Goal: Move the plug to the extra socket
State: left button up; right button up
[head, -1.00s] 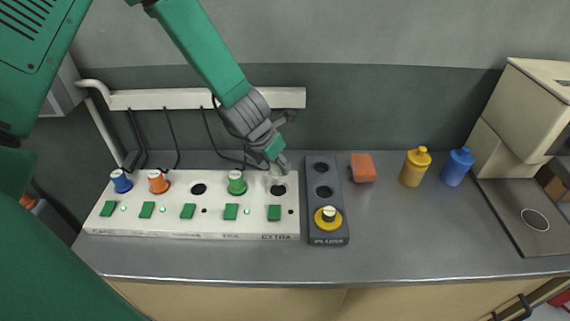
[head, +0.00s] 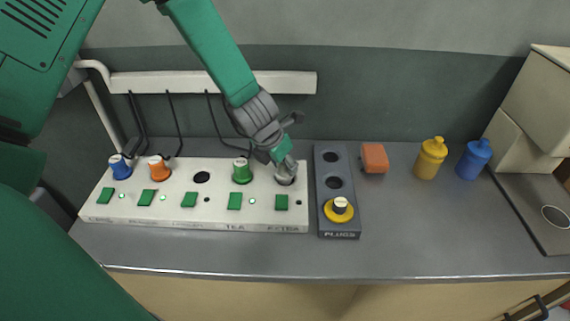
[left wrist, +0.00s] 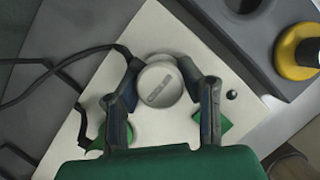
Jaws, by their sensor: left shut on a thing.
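My left gripper (head: 285,168) reaches down to the socket strip (head: 222,219) at its right end, above the label EXTRA. In the left wrist view its two fingers are shut on a round grey-white plug (left wrist: 159,83), one finger on each side. The plug also shows in the head view (head: 286,181), standing over the extra socket, whose hole is mostly hidden. I cannot tell if it is fully seated. A green plug (head: 241,171) stands in the socket to its left. My right gripper is not in view.
A blue plug (head: 120,167) and an orange plug (head: 159,168) stand further left, beside an empty socket (head: 201,177). The dark PLUGS holder (head: 328,222), with a yellow plug (head: 339,210), is close on the right. An orange block (head: 375,158) and two bottles stand beyond it.

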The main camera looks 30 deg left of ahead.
pick_arm(q)
jog(key=shift+d+r, duration=0.2)
jog(key=shift+d, duration=0.5)
jog(key=shift+a, duration=0.1)
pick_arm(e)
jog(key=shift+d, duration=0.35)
pick_arm(q)
jog(key=shift+a+f, duration=0.15)
jog(key=shift+a, duration=0.05)
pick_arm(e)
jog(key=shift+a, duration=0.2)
pick_arm(q)
jog(key=shift+s, duration=0.1)
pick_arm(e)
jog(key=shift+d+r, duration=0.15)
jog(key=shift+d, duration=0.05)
pick_arm(q)
jog(key=shift+a+f, duration=0.1)
jog(key=shift+f, duration=0.05)
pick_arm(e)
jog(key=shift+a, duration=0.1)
pick_arm(q)
jog(key=shift+f, duration=0.35)
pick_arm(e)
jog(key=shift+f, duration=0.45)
pick_arm(q)
jog(key=o, duration=0.9)
jog(key=shift+o, duration=0.2)
